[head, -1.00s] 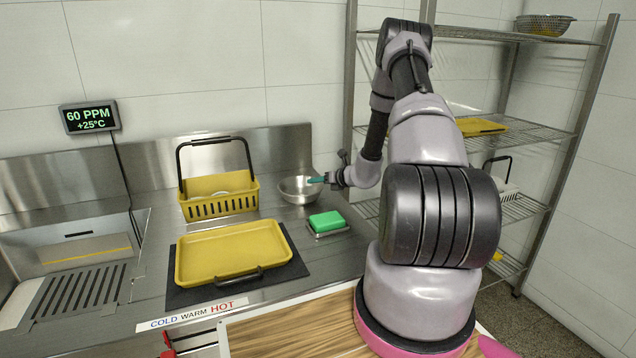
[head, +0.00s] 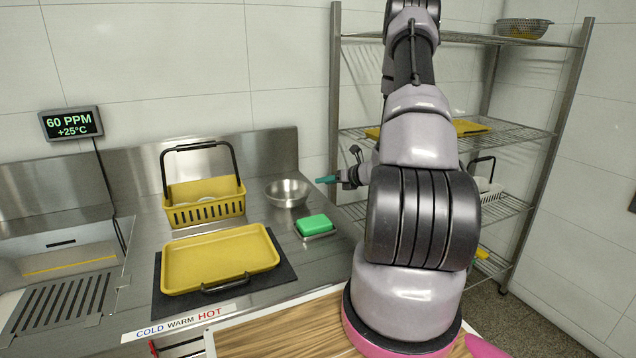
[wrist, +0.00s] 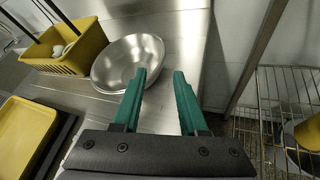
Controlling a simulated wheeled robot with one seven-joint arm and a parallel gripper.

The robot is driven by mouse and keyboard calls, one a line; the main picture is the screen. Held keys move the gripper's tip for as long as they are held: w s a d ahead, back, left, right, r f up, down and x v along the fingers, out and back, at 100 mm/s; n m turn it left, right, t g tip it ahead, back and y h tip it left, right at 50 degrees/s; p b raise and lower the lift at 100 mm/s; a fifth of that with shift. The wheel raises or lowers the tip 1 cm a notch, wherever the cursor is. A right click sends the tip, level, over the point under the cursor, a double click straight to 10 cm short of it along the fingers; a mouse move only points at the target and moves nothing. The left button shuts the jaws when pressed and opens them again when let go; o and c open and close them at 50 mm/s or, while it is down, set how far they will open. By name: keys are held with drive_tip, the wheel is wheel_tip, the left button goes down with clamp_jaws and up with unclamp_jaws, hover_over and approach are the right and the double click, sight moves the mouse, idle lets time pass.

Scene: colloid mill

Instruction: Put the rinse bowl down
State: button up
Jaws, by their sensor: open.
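The rinse bowl (head: 287,193) is a shiny metal bowl that stands upright on the steel counter, right of the yellow basket. It also shows in the wrist view (wrist: 127,62), just beyond the left fingertip. My gripper (head: 326,180) is to the right of the bowl, with a visible gap between them in the head view. In the wrist view its green fingers (wrist: 159,73) are spread apart with nothing between them. The bowl looks empty.
A yellow basket (head: 206,209) with a raised black handle stands left of the bowl. A yellow tray (head: 221,262) lies on a black mat in front. A green sponge (head: 314,224) lies near the counter's right edge. A wire shelf (head: 510,207) stands at the right.

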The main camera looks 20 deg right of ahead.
drive_tip(key=s+a+r+n+g+y, duration=0.2)
drive_tip(key=s+a+r+n+g, duration=0.15)
drive_tip(key=a+r+n, duration=0.65)
drive_tip(key=s+a+r+n+g+y, duration=0.2)
drive_tip(key=s+a+r+n, duration=0.4)
drive_tip(key=r, duration=0.5)
drive_tip(key=s+a+r+n+h, duration=0.1)
drive_tip(key=s+r+n+h, duration=0.2)
drive_tip(key=s+r+n, duration=0.4)
drive_tip(key=s+a+r+n+h, duration=0.2)
drive_tip(key=s+r+n+h, duration=0.2)
drive_tip(key=s, duration=1)
wheel_tip(320, 180, up, 3)
drive_tip(key=n, duration=0.4)
drive_tip(key=shift+s+f+n+t, duration=0.15)
drive_tip(key=shift+s+n+t, duration=0.15)
drive_tip(key=shift+s+t, duration=0.1)
